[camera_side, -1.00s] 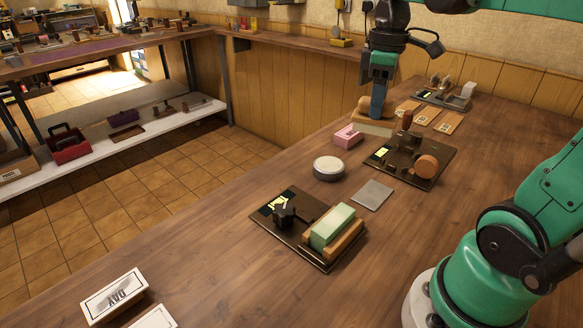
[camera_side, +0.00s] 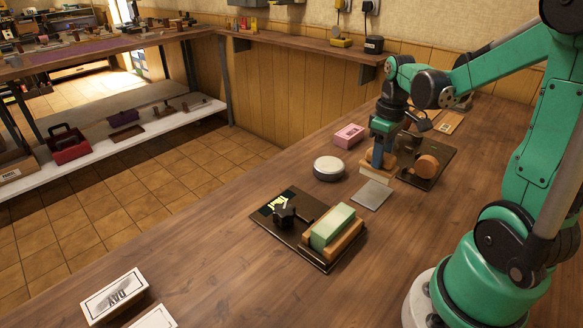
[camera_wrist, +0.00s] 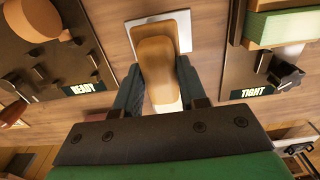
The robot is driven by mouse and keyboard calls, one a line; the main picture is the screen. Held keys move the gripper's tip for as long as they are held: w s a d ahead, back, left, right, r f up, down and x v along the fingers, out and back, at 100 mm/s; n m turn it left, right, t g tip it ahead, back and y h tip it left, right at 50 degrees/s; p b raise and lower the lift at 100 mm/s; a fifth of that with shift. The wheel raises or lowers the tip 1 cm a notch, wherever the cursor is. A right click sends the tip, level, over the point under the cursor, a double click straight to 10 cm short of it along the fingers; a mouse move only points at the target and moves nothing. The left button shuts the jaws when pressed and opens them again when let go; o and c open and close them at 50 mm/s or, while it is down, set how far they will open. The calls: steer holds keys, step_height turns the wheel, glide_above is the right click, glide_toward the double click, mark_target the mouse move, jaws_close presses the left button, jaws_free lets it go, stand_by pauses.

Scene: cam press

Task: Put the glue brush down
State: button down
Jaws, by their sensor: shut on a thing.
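The glue brush (camera_side: 374,174), a wooden block with pale bristles below, is held upright in my gripper (camera_side: 379,158). It is just over or at the far edge of the flat grey plate (camera_side: 372,197); I cannot tell whether it touches the plate or the table. In the wrist view the wooden top of the brush (camera_wrist: 158,50) lies between the two fingers of my gripper (camera_wrist: 160,88). It covers part of the plate (camera_wrist: 181,30) there.
A dark board with a round wooden knob (camera_side: 427,166) stands close on the right. A round white-topped tin (camera_side: 329,168) and a pink block (camera_side: 349,136) are to the left. In front is a board with a green block (camera_side: 333,225). Bare table lies front right.

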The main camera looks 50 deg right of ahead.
mark_target(378, 173)
steer(key=shift+f, duration=2.35)
steer(key=shift+f, duration=0.1)
steer(key=shift+c, duration=2.4)
jaws_free()
step_height(378, 173, up, 12)
steer(key=w+a+f+t, duration=0.1)
steer(key=a+t, duration=0.2)
steer(key=a, duration=0.5)
steer(key=w+a+t, duration=0.1)
steer(key=a+t, duration=0.3)
steer(key=a, duration=0.5)
steer(key=shift+w+a+f, duration=0.3)
steer(key=shift+w+f, duration=0.05)
